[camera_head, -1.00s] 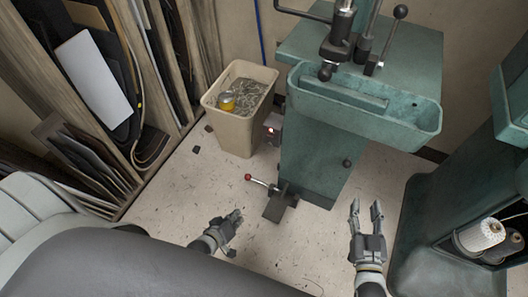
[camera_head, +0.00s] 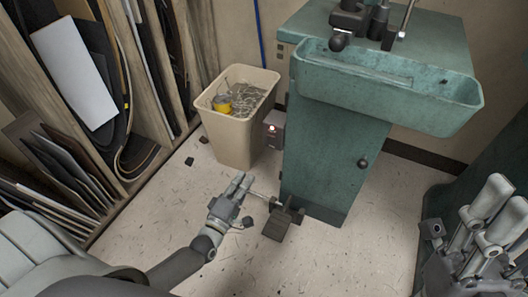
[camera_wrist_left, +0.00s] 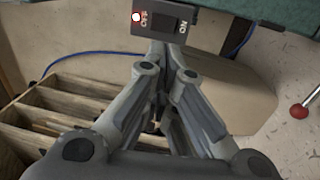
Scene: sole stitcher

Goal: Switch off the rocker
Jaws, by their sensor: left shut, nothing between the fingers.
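A lamp at the box's left end is lit. In the head view the switch box (camera_head: 274,130) sits on the left side of the green machine. My left gripper (camera_head: 242,181) is shut and empty, below and left of the box in that view. In the left wrist view its fingertips (camera_wrist_left: 164,66) are together just below the box; I cannot tell if they touch it. My right gripper (camera_head: 502,205) looks open, at the right edge.
A beige bin (camera_head: 232,132) with scraps and a yellow can stands left of the box. A pedal (camera_head: 280,222) is at the machine's foot, and a red-knobbed lever (camera_wrist_left: 299,111) is to the right in the wrist view. Wooden racks (camera_head: 160,60) stand at left.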

